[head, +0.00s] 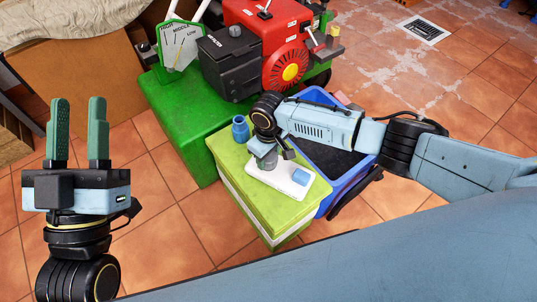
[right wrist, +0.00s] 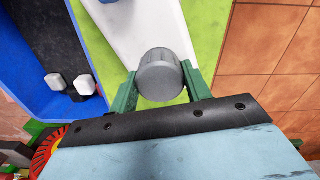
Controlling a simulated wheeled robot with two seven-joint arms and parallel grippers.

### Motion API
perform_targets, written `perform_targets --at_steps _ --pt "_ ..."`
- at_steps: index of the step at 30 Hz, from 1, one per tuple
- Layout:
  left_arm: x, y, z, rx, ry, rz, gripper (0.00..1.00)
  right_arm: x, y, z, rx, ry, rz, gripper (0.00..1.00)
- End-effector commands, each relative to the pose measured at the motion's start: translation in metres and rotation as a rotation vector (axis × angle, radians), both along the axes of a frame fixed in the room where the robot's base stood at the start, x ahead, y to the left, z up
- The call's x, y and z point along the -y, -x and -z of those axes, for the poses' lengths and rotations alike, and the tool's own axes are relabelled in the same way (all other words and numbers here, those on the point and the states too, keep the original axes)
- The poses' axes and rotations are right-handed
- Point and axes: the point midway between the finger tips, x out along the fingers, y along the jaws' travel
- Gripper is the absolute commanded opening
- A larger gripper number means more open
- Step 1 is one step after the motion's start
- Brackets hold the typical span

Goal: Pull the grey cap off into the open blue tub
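The grey cap (right wrist: 160,78) is a round grey piece between the green fingers of my right gripper (right wrist: 160,82) in the right wrist view. The fingers appear to press on it from both sides. In the head view my right gripper (head: 270,147) points down at the grey piece (head: 268,160) above a white board (head: 285,181); what lies under the cap is hidden. The open blue tub (head: 327,203) stands just right of the green box, its inside dark; it also shows in the right wrist view (right wrist: 30,70). My left gripper (head: 77,132) is open and empty, fingers up.
The white board lies on a lime-green box (head: 240,195). A small blue jar (head: 240,131) stands at its back left and a small blue block (head: 300,177) at the board's right end. A red engine (head: 270,45) on a green base is behind. Tiled floor is clear at left.

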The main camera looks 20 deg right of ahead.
Motion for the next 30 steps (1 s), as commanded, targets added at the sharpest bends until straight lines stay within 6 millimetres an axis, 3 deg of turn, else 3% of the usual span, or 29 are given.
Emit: perform_targets --at_steps 2,3,9,30 --pt "0.0 0.0 0.0 -0.001 0.0 0.0 0.36 0.0 0.0 0.0 0.0 0.0 0.0 0.29" --pt "0.0 0.0 0.0 -0.001 0.0 0.0 0.36 0.0 0.0 0.0 0.0 0.0 0.0 0.47" --pt "0.0 0.0 0.0 -0.002 -0.001 0.0 0.36 0.0 0.0 0.0 0.0 0.0 0.0 0.2" --pt "0.0 0.0 -0.023 -0.001 0.0 0.0 0.36 0.0 0.0 -0.019 0.0 0.0 0.0 0.2"
